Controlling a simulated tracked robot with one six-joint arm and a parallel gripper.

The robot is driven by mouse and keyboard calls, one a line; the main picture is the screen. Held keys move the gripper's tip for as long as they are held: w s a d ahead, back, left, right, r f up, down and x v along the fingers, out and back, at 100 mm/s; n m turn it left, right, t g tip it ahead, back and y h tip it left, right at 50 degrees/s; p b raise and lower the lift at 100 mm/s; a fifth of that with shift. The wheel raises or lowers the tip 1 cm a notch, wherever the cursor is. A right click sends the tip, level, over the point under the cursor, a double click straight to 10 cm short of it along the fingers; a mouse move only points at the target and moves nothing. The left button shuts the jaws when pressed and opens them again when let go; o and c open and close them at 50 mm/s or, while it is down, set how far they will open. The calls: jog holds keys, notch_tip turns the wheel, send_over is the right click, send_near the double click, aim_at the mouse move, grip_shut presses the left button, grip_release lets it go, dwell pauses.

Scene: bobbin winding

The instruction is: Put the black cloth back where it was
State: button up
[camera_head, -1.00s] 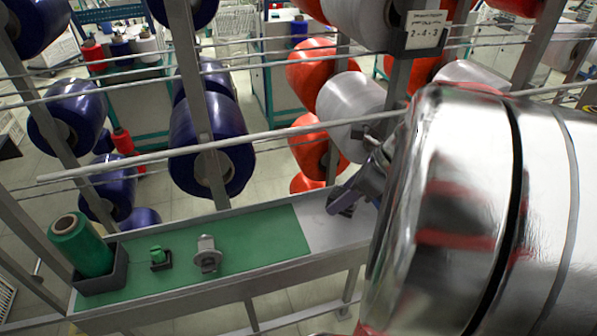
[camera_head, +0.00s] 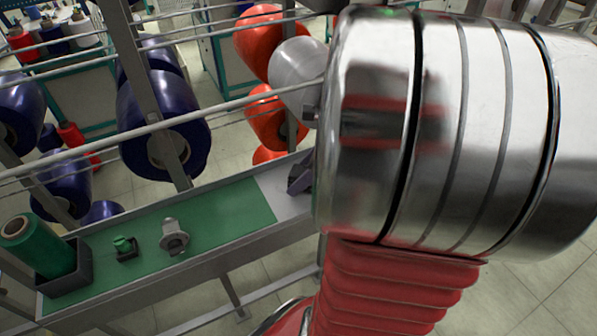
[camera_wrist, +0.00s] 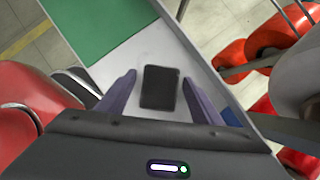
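A small black rectangular piece (camera_wrist: 161,90), which looks like the folded black cloth, shows in the wrist view on the bare grey end of the shelf (camera_wrist: 147,58). My gripper (camera_wrist: 161,77) is open, with one purple-grey finger on each side of the cloth and a visible gap on both sides. I cannot tell how high the fingertips are above the shelf. In the head view, my arm hides the cloth and most of my gripper; only part of a finger (camera_head: 298,178) shows at the shelf's grey end.
Thin rods (camera_head: 235,103) and bobbins, blue (camera_head: 150,115) and orange (camera_head: 262,115), stand behind the shelf.

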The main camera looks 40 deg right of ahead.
jog(key=shift+r, duration=0.1)
jog(key=v, duration=1.2)
dwell(0.8)
